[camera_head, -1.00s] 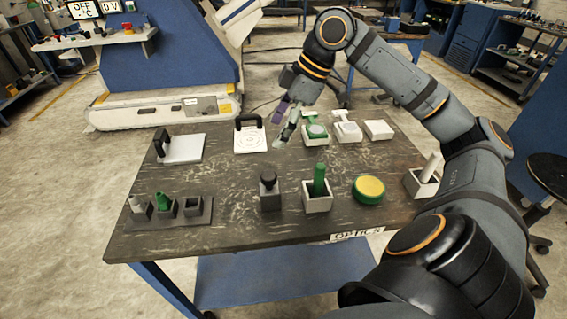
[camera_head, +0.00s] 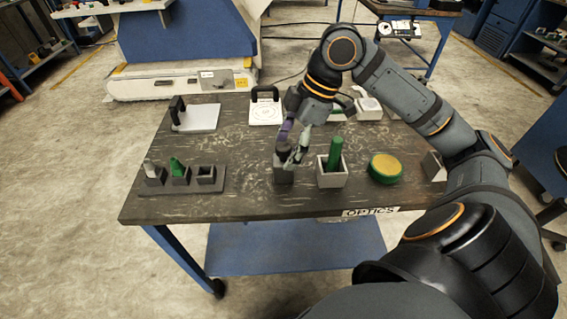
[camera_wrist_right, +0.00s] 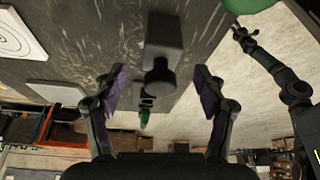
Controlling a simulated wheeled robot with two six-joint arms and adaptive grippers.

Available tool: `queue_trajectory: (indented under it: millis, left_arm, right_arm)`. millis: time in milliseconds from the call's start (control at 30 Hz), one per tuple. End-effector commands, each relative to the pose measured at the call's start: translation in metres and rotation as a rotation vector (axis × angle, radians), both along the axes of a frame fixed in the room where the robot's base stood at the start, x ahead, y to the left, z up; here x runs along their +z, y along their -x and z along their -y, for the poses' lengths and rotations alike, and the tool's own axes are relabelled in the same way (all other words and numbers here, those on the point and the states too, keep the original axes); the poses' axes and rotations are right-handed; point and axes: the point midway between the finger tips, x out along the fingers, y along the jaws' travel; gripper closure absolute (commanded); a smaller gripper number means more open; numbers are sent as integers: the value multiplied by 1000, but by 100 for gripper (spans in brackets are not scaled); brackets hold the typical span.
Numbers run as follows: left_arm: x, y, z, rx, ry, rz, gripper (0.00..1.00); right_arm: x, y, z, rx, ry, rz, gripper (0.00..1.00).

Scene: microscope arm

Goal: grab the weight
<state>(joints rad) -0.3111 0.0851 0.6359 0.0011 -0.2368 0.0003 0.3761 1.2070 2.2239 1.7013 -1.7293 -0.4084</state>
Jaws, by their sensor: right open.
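A dark grey block with a round black knob, which looks like the weight (camera_head: 284,174), stands upright near the table's front edge. In the right wrist view the weight (camera_wrist_right: 163,38) points its knob toward the camera, between the fingers. My right gripper (camera_head: 291,152) is open, with a purple-padded finger and a pale finger around the knob. In the wrist view this gripper (camera_wrist_right: 160,90) shows a gap on both sides of the knob; contact is not visible. My left gripper (camera_wrist_right: 240,36) seems to show small at the wrist view's upper right, its jaws unclear.
A white box with a green cylinder (camera_head: 334,157) stands close right of the weight. A green-and-yellow disc (camera_head: 385,168) lies farther right. A grey holder (camera_head: 181,188) with small cones is at left. White plates lie behind. The table between holder and weight is clear.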

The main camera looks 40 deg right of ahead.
Motion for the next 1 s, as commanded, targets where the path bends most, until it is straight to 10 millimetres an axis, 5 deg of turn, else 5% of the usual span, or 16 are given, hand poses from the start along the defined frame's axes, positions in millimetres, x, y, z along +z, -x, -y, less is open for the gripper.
queue_trajectory:
  millis: [200,433,900,1000]
  left_arm:
    - [1,-5,2,0,3,10,60]
    - [1,-6,3,0,4,11,60]
    - [1,-7,4,1,5,12,60]
    - [1,-7,4,1,5,12,60]
  right_arm:
    - [-23,-4,-9,0,0,-1,28]
    - [-24,-4,-9,0,1,0,30]
    - [-23,-4,-9,0,1,0,94]
    - [-23,-4,-9,0,1,0,100]
